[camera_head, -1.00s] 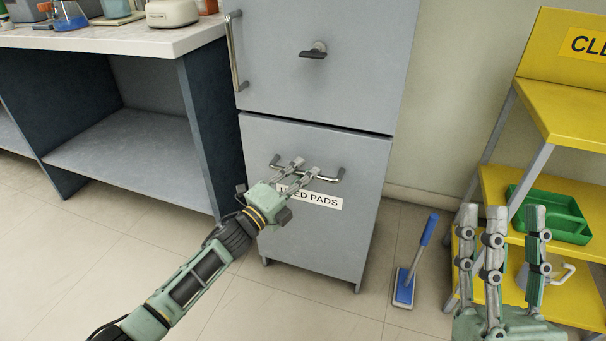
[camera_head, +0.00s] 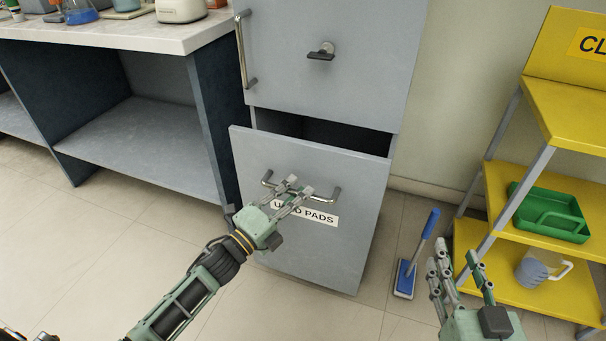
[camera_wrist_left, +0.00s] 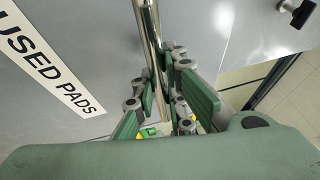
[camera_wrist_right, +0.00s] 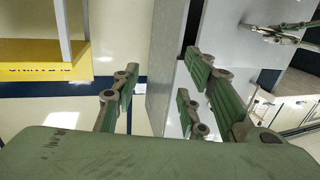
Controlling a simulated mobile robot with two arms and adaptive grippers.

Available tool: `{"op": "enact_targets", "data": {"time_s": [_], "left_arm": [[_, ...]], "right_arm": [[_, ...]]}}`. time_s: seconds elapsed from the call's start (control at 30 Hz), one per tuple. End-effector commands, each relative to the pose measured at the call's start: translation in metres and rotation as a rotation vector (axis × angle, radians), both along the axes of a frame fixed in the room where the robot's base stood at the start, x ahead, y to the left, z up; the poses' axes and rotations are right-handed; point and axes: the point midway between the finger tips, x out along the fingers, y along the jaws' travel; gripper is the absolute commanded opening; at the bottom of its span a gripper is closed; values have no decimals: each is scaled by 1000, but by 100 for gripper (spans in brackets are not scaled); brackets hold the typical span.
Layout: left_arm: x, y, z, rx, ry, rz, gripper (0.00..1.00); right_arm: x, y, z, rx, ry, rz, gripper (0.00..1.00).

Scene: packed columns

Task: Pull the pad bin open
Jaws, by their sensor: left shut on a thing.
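The pad bin (camera_head: 310,245) is the grey lower front of the cabinet, labelled USED PADS (camera_head: 304,213). It is tilted outward at the top, and a dark gap shows behind its upper edge. Its metal bar handle (camera_head: 331,196) runs across the front above the label. My left gripper (camera_head: 297,186) is shut on the handle; in the left wrist view the bar (camera_wrist_left: 152,45) passes between the green-padded fingers. My right gripper (camera_head: 455,262) is open and empty, right of the bin and away from it. The bin's inside is mostly hidden.
The upper cabinet door (camera_head: 285,60) is closed. A blue-handled scrubber (camera_head: 418,255) stands on the floor right of the bin. A yellow shelf (camera_head: 560,110) with a green caddy (camera_head: 550,215) and a jug (camera_head: 540,268) stands at right. A counter (camera_head: 110,38) is at left.

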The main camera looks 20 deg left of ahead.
Motion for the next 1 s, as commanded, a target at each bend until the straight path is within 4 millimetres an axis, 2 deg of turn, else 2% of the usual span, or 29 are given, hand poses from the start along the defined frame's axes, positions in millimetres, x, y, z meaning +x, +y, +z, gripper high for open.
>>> {"op": "enact_targets", "data": {"time_s": [0.03, 0.27, 0.5, 0.7, 0.83, 0.9, 1.0], "left_arm": [[-11, 0, -1, 6, 7, 2, 0], [-55, 2, -1, 7, 7, 2, 0], [-106, 4, -1, 7, 8, 2, 0], [-147, 5, -2, 8, 8, 3, 0], [-168, 6, -2, 8, 7, 3, 0], [-178, 6, -2, 8, 7, 3, 0], [-188, 7, -2, 8, 5, 1, 0]], "right_arm": [[-3, -3, -12, -19, 77, -5, 40], [-33, -20, -79, -102, 419, -28, 40], [-89, -42, -131, -179, 765, -52, 40], [-142, -59, -156, -232, 1016, -69, 40], [-173, -68, -164, -257, 1145, -78, 40], [-182, -70, -165, -264, 1182, -81, 40], [-181, -70, -162, -263, 1178, -80, 40]]}}
